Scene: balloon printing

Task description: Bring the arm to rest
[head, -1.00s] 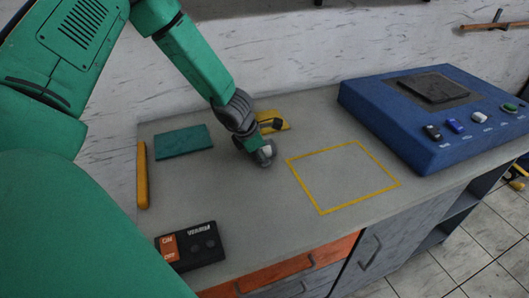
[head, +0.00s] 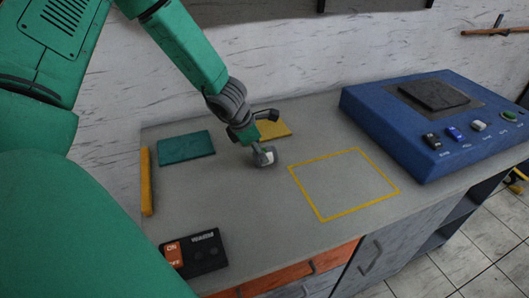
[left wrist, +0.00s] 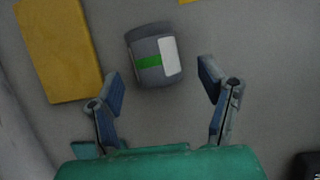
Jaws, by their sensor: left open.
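My left gripper (head: 266,134) is open above the worktop, with its two fingers spread apart in the left wrist view (left wrist: 160,88). A small grey object with a white and green label (left wrist: 148,62) stands on the worktop just beyond the fingertips, and the fingers do not grip it. In the head view the small grey object (head: 266,158) is partly hidden by the lower finger. My right gripper is not in view.
A yellow pad (head: 274,129) lies behind the gripper, a teal pad (head: 187,148) left of it. A yellow bar (head: 147,182), a black panel with an orange switch (head: 204,257) and a blue machine (head: 375,120) are on the worktop. The yellow-outlined square (head: 342,185) is empty.

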